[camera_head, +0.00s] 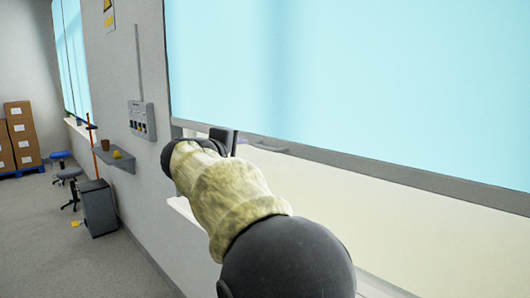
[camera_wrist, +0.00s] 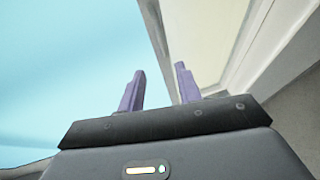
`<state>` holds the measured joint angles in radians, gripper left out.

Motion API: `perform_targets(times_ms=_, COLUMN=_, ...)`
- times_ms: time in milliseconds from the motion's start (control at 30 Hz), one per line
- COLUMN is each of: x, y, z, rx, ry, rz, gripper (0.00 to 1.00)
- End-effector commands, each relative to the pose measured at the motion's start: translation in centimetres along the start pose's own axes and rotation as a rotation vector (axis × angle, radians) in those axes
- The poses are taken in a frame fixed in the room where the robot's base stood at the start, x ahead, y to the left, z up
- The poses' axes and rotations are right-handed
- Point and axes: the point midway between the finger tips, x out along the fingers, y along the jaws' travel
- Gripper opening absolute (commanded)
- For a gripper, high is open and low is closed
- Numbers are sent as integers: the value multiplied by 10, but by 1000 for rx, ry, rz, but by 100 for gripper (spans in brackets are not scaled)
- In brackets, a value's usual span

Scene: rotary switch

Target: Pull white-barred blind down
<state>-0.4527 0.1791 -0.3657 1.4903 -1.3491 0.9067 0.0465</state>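A light blue blind (camera_head: 350,70) covers the upper part of the near window. A grey bar (camera_head: 400,175) runs along its bottom edge; it looks grey rather than white. In the wrist view the blind (camera_wrist: 60,60) fills the left, and the bar (camera_wrist: 157,28) slants down towards the right finger. My gripper (camera_head: 265,146) is at the bar's left part, partly hidden by my arm. In the wrist view its two purple fingers (camera_wrist: 159,72) stand apart with a gap between them. I cannot tell whether they touch the bar.
Pale window area (camera_head: 440,235) shows below the bar. A second blue blind (camera_head: 72,55) hangs at the far left. A switch panel (camera_head: 142,120), a small shelf (camera_head: 115,156), a grey bin (camera_head: 98,208), stools (camera_head: 68,175) and stacked boxes (camera_head: 20,135) are on the left. Floor there is mostly clear.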

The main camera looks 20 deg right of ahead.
Motion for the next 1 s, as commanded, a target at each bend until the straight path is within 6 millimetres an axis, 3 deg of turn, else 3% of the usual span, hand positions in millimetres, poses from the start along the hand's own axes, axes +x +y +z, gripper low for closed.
perform_targets(times_ms=167, x=2, y=0, z=0, rx=0, ry=0, rz=-2, gripper=34)
perform_targets(times_ms=367, x=22, y=0, z=0, rx=-1, ry=-3, rz=-3, gripper=34)
perform_targets(times_ms=1000, x=134, y=1, z=0, rx=-1, ry=-3, rz=-4, gripper=34)
